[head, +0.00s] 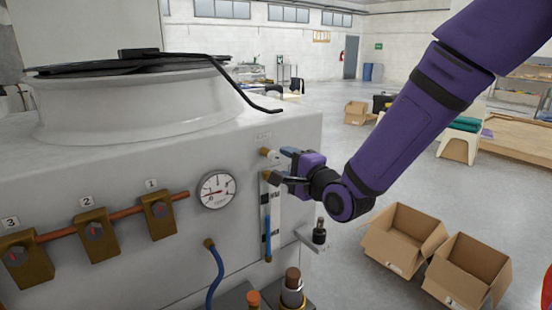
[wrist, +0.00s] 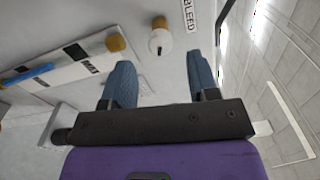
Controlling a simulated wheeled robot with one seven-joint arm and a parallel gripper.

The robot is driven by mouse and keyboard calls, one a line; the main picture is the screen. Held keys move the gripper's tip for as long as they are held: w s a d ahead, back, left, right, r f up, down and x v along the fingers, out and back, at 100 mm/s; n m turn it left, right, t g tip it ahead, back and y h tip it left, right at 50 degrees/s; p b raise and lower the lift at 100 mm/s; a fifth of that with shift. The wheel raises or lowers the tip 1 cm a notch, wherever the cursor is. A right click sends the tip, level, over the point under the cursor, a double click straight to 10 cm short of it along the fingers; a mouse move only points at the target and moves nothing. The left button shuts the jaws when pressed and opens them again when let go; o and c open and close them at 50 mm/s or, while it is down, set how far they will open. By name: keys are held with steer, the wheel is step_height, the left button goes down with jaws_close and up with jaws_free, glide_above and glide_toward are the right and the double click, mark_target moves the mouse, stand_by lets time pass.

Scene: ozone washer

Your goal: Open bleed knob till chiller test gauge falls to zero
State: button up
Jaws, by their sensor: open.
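The bleed knob (head: 271,154) is a small pale knob with a brass base on the white machine's front, under a small label. In the wrist view the white knob (wrist: 160,41) sits beside the BLEED lettering, ahead of the gap between my fingers and not enclosed. My gripper (head: 280,165) is open and empty, close to the panel; its two blue fingers (wrist: 160,78) show apart in the wrist view. The round gauge (head: 217,189) is on the panel left of the knob. Its needle reading is too small to tell for sure.
A sight tube with a blue column (head: 267,225) is just below the knob. Numbered brass valves (head: 158,215) on a copper pipe are at left. A blue hose (head: 215,275) hangs below the gauge. Open cardboard boxes (head: 404,238) stand on the floor at right.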

steer(key=v, duration=0.3)
steer(key=shift+s+d, duration=0.15)
steer(key=shift+s, duration=0.1)
steer(key=s+d+r+n+g+h, duration=0.2)
steer(key=s+d+r+n+h, duration=0.15)
steer(key=d, duration=0.35)
steer(key=s+d+r+n+g+h, duration=0.25)
steer(key=d+n+h, duration=0.2)
steer(key=d, duration=0.25)
steer(key=s+d+r+n+g+h, duration=0.1)
steer(key=s+d, duration=0.3)
steer(key=s, duration=0.6)
steer(key=s+d+r+n+g+h, duration=0.1)
steer(key=s+d+n+g, duration=0.2)
steer(key=s, duration=0.7)
steer(key=shift+s+d+n+g, duration=0.15)
steer(key=shift+d+n+g, duration=0.15)
steer(key=shift+d+g, duration=0.65)
steer(key=shift+d+r+t, duration=0.1)
steer(key=shift+d+t, duration=0.15)
steer(key=shift+t, duration=0.05)
